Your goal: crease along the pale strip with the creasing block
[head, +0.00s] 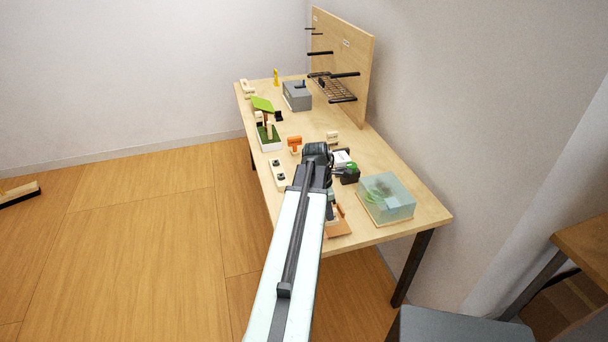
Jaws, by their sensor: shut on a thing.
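My arm reaches from the bottom edge up over the near half of the table. My gripper (333,201) is low beside the end of my arm and partly hidden by it. It is shut on a small brown piece, seemingly the creasing block (341,210), at an orange-brown sheet (339,229) near the table's front edge. My arm covers the sheet's left part. The pale strip cannot be made out, nor whether the block touches the sheet.
The wooden table (405,232) also holds a clear box (386,196) right of my gripper, a pale block with dark knobs (278,174), an orange piece (294,143), a green-roofed model (264,106) and a grey box (297,96). A pegboard (343,45) stands behind.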

